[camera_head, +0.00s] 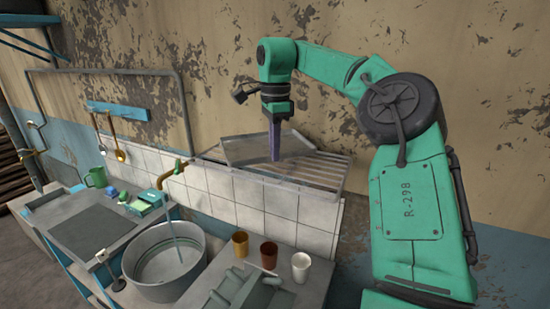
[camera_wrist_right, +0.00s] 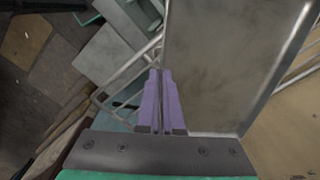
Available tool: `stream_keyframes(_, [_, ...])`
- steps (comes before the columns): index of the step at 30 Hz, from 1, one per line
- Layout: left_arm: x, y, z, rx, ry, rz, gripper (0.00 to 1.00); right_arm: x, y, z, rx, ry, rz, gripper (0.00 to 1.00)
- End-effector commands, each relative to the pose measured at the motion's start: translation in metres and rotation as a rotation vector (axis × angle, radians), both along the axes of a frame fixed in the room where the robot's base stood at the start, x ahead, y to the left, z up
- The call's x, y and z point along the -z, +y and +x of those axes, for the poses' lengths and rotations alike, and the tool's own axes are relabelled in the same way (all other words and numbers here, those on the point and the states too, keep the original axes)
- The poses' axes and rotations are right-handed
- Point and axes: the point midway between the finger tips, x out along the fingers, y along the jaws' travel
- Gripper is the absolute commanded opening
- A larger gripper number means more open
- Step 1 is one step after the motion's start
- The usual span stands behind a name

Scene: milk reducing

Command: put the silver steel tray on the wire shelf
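The silver steel tray (camera_head: 245,148) is over the left part of the wire shelf (camera_head: 325,172), turned at an angle to it. I cannot tell whether it rests fully on the bars. My right gripper (camera_head: 275,158) points down at the tray's front edge. In the right wrist view its purple fingers (camera_wrist_right: 161,72) are nearly together, with the rim of the tray (camera_wrist_right: 225,60) lined up between them. Part of the shelf's wire frame (camera_wrist_right: 130,68) shows to their left. My left gripper is not in view.
Below the shelf, a counter holds a large metal pot (camera_head: 165,262), an orange cup (camera_head: 240,243), a brown cup (camera_head: 269,255) and a white cup (camera_head: 301,267). A green mug (camera_head: 96,177) stands at the left. The wall is close behind the shelf. The shelf's right part is bare.

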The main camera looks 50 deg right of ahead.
Motion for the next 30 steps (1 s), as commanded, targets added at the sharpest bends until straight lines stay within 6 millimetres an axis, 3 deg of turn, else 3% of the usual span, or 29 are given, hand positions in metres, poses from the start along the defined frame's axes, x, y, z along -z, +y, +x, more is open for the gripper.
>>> stream_keyframes(7, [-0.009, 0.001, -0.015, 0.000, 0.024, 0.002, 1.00, 0.037, 0.001, -0.001, -0.001, -0.001, 0.003, 0.00])
stream_keyframes(9, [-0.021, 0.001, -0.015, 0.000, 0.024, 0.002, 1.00, 0.039, -0.002, 0.001, 0.000, 0.000, 0.001, 0.00])
stream_keyframes(14, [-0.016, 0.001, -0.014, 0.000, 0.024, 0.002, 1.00, 0.045, -0.003, 0.002, 0.001, -0.003, -0.001, 0.00])
stream_keyframes(17, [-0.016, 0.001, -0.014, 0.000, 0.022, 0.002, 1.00, 0.046, -0.003, 0.001, 0.001, -0.001, 0.000, 0.30])
stream_keyframes(18, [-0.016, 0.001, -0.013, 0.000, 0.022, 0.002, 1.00, 0.046, -0.003, 0.001, 0.001, -0.001, 0.000, 0.33])
stream_keyframes(30, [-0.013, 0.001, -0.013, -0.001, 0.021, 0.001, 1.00, 0.038, -0.003, 0.001, 0.001, -0.002, -0.002, 0.33])
